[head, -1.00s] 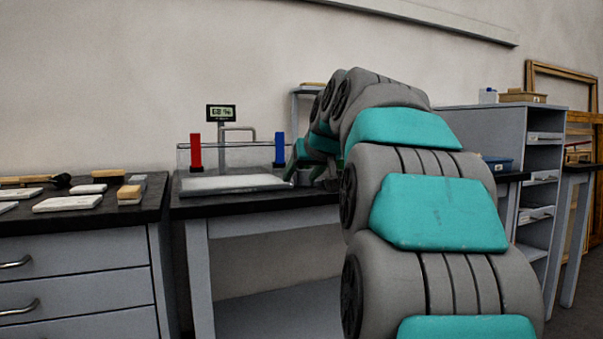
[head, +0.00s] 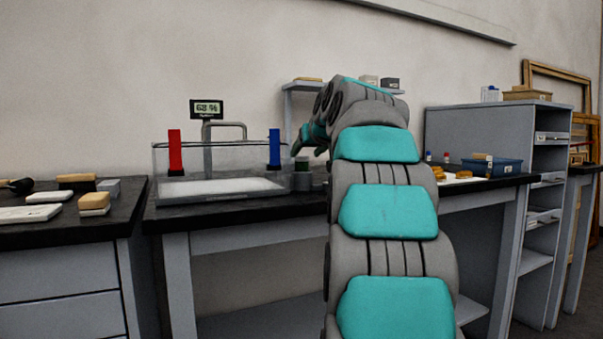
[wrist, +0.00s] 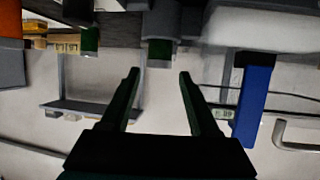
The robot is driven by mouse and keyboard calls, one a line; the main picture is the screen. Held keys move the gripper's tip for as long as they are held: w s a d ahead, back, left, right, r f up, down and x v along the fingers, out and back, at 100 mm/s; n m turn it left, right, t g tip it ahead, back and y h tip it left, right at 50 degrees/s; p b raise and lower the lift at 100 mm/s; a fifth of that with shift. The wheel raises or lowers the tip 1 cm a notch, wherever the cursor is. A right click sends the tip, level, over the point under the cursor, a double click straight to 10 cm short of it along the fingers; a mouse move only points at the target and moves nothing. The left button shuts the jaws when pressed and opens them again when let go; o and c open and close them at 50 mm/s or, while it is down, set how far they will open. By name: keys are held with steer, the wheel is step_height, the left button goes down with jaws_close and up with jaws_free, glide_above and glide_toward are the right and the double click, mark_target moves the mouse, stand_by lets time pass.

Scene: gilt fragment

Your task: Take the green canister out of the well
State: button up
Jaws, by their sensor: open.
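In the wrist view, which looks upside down, my gripper (wrist: 159,74) is open and empty, its two dark fingers apart. A small green piece (wrist: 160,50), which looks like the canister, shows beyond the fingertips, roughly in line with the gap. It sticks out of a grey block-like holder (wrist: 160,20), which looks like the well. In the head view, my gripper (head: 301,147) is just above a small grey cylinder (head: 302,181) with a dark greenish top (head: 302,164). A second green piece (wrist: 90,40) shows to the left in the wrist view.
Left of the gripper stands a clear-walled case with a white bed (head: 222,187), a red post (head: 175,152) and a blue post (head: 274,148). A display (head: 206,109) stands behind. A blue bin (head: 491,166) is on the right. A wall shelf (head: 300,84) hangs behind my arm.

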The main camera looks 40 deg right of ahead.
mark_target(303, 157)
steer(key=shift+x, duration=3.1)
steer(key=shift+d, duration=0.1)
jaws_close()
